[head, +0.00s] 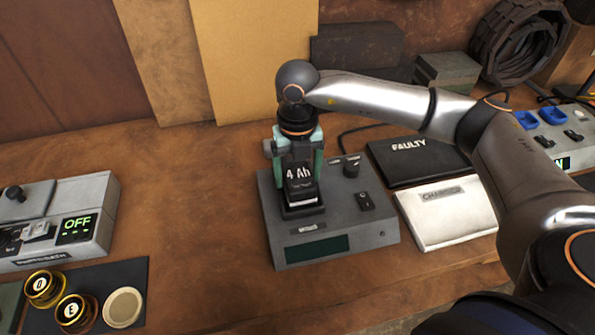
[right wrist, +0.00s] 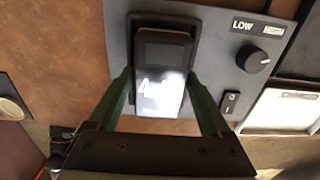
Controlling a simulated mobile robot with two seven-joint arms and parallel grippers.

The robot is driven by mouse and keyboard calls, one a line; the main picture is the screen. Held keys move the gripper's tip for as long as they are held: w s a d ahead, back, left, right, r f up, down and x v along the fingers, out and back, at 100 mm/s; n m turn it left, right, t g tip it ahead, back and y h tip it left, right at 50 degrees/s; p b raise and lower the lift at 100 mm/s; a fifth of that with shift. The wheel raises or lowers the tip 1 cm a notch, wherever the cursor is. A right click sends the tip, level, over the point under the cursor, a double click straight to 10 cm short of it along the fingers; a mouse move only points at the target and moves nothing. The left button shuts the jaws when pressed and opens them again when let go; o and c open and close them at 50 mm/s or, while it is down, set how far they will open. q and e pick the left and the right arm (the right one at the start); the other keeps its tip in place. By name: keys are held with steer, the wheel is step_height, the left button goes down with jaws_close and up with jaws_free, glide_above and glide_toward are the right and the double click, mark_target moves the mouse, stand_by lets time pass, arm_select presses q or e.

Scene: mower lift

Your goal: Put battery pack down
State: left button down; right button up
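The battery pack (head: 301,182) is a dark block marked "4 Ah". It stands upright at the dark socket of a grey tester (head: 331,222) with a screen, a knob and a switch. In the right wrist view the pack (right wrist: 162,75) shows between the fingers, with its label washed out by glare. My right gripper (head: 299,160) comes down from above, its green fingers against both sides of the pack. Whether the pack's base is fully seated is hard to tell. My left gripper is not in view.
A black "FAULTY" tray (head: 418,162) and a pale "CHARGED" tray (head: 446,213) lie right of the tester. A grey unit reading "OFF" (head: 62,225) and gold round pieces (head: 73,310) stand at left. Bare bench (head: 190,200) lies between.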

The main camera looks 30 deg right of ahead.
mark_target(297, 173)
steer(key=shift+o, duration=1.1)
steer(key=shift+r, duration=0.2)
steer(key=shift+r+p, duration=0.35)
steer(key=shift+p, duration=0.1)
step_height(297, 173, up, 12)
steer(key=b, duration=0.1)
steer(key=shift+f+b, duration=0.15)
steer(key=shift+b, duration=0.15)
